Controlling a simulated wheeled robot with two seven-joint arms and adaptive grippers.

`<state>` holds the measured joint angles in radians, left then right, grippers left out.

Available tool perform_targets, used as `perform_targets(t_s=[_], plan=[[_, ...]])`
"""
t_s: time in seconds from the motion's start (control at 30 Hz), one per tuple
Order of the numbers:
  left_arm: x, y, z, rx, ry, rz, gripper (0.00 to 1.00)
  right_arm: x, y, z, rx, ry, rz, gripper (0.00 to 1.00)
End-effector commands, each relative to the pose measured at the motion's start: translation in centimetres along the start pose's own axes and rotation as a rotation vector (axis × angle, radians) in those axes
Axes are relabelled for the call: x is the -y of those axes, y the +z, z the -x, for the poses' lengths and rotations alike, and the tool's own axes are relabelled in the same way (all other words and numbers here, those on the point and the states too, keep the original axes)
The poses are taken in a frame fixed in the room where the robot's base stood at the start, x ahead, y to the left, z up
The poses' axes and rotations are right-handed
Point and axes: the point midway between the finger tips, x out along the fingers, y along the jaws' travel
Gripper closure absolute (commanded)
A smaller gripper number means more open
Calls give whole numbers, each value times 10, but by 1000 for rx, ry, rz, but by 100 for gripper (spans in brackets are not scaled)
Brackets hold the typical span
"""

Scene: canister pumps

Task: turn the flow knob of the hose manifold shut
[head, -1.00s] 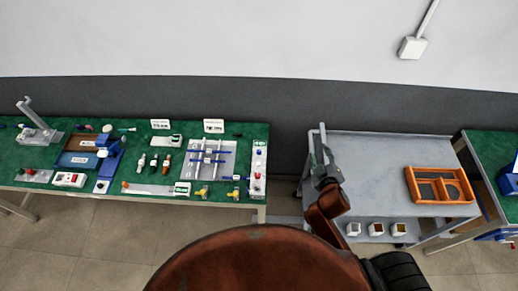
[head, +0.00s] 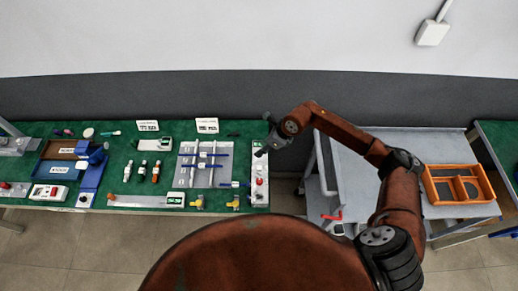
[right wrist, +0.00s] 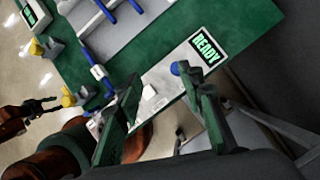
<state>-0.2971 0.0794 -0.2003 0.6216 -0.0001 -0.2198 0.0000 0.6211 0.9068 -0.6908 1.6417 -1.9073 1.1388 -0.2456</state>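A narrow pale panel with a green-lit sign (head: 259,172) lies at the right end of the green bench in the head view. In the right wrist view, its sign (right wrist: 205,47) reads READY. A blue round knob (right wrist: 178,68) and a white square part (right wrist: 148,92) show on it. I cannot tell for certain which part is the flow knob. My right gripper (head: 272,140) is over the panel's far end. Its fingers (right wrist: 158,82) are open and apart, with the blue knob by the right fingertip; contact is unclear. My left gripper (right wrist: 42,106) is open and empty in the right wrist view.
A grey board with white and blue bars (head: 207,163) lies left of the panel. Yellow fittings (head: 197,202) sit at the bench's front edge. A grey cart (head: 360,150) with an orange tray (head: 458,184) stands to the right, beyond a gap.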

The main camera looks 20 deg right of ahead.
Motion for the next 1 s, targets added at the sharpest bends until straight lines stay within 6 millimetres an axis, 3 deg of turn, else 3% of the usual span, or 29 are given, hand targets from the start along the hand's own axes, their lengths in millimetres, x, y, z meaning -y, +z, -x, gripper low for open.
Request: perform_targets(t_s=[0.03, 0.13, 0.63, 1.0], plan=[[0, 1, -2, 1, 0, 0, 60, 11, -8, 0, -37, -25, 12, 64], [0, 2, -2, 2, 0, 0, 60, 20, -16, -3, -77, -46, 25, 64], [0, 7, 5, 9, 0, 2, 60, 22, -21, -70, -78, -44, 25, 64], [0, 5, 5, 6, 0, 2, 60, 23, -22, -76, -78, -45, 24, 64]])
